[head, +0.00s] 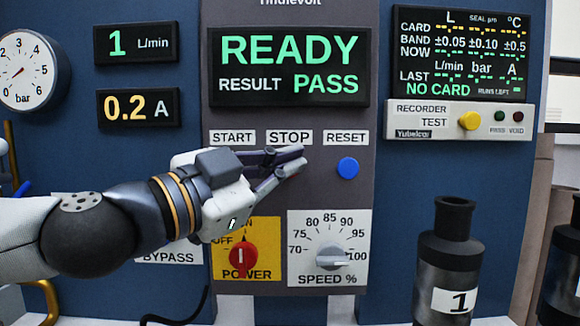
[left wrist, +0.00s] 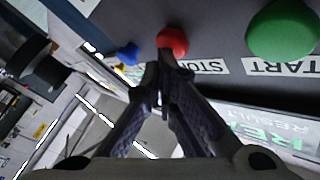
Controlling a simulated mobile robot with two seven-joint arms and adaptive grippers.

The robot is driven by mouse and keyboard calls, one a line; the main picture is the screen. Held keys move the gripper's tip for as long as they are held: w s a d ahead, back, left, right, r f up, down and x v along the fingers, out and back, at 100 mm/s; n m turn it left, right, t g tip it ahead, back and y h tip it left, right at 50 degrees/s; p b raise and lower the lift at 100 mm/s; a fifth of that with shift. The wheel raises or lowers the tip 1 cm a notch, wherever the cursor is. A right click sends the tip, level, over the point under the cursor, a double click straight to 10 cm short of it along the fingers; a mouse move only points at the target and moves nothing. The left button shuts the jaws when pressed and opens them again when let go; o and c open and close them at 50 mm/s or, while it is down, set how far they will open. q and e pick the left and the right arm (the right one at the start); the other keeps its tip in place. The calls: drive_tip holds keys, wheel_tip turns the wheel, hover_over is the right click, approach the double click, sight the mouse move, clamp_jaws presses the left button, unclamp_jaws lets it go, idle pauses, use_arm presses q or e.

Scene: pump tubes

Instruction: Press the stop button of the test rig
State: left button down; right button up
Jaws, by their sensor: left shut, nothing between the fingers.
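The test rig's grey panel (head: 225,180) has START, STOP (head: 289,137) and RESET labels. My left gripper (head: 297,160) comes in from the left and lies across the panel just below the STOP label. It hides the START and STOP buttons in the head view. In the left wrist view the red button (left wrist: 172,40) by the STOP label (left wrist: 205,66) is right beyond the shut, empty fingertips (left wrist: 167,57). I cannot tell whether they touch it. The green START button (left wrist: 282,30) is to the right there. My right gripper is not in view.
The blue button (head: 348,168) under RESET is close to the right of the fingertips. Below are the red POWER knob (head: 243,257) and the SPEED dial (head: 331,258). The display (head: 289,66) reads READY, RESULT PASS. A black bottle (head: 447,270) marked 1 stands at right.

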use_arm(q)
drive_tip(key=s+p, duration=0.2)
drive_tip(key=s, duration=0.3)
drive_tip(key=shift+s+f, duration=0.15)
drive_tip(key=shift+s, duration=0.15)
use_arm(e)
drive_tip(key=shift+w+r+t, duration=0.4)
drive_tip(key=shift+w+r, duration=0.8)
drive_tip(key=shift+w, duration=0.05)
